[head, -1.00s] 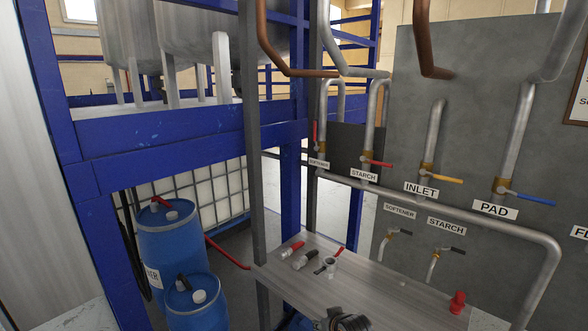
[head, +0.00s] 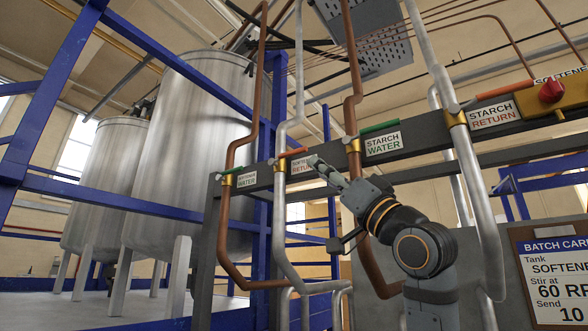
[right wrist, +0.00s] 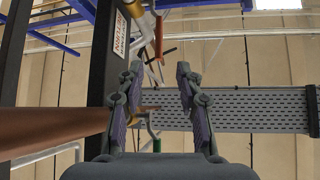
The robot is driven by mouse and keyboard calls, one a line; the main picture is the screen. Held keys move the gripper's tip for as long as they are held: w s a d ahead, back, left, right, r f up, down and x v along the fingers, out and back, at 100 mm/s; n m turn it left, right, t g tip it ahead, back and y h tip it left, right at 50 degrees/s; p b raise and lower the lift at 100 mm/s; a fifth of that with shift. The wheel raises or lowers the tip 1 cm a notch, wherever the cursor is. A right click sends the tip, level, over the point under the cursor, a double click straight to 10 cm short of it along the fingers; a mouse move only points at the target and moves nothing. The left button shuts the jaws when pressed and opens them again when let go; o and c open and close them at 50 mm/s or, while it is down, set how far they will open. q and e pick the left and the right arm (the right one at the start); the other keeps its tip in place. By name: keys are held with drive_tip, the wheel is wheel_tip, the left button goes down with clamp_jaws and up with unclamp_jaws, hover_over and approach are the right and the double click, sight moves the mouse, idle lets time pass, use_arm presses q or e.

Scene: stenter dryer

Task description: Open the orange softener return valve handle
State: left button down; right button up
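The orange softener return valve handle (head: 293,152) lies nearly level above its label (head: 302,167), pointing right from a brass valve on a grey pipe. My right gripper (head: 320,164) is raised in front of the label, just right of and below the handle in the picture. In the right wrist view, my right gripper's two fingers (right wrist: 157,72) stand apart with nothing held between them. A red-orange handle (right wrist: 158,34) shows beyond the fingertips, beside a label (right wrist: 121,34). I cannot tell its exact distance from the fingers. My left gripper is not in view.
A green softener water handle (head: 238,170) is to the left, a green starch water handle (head: 380,126) to the right. A starch return handle (head: 506,89) is further right. A copper pipe (head: 353,100) runs down near my right arm. Large steel tanks (head: 185,150) stand at left.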

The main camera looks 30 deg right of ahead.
sight(297, 152)
drive_tip(key=p+x, duration=0.7)
drive_tip(key=x, duration=0.3)
drive_tip(key=shift+s+p, duration=0.1)
drive_tip(key=shift+p, duration=0.2)
drive_tip(key=shift+w+r, duration=0.2)
drive_tip(key=shift+w, duration=0.35)
drive_tip(key=shift+f, duration=0.1)
clamp_jaws()
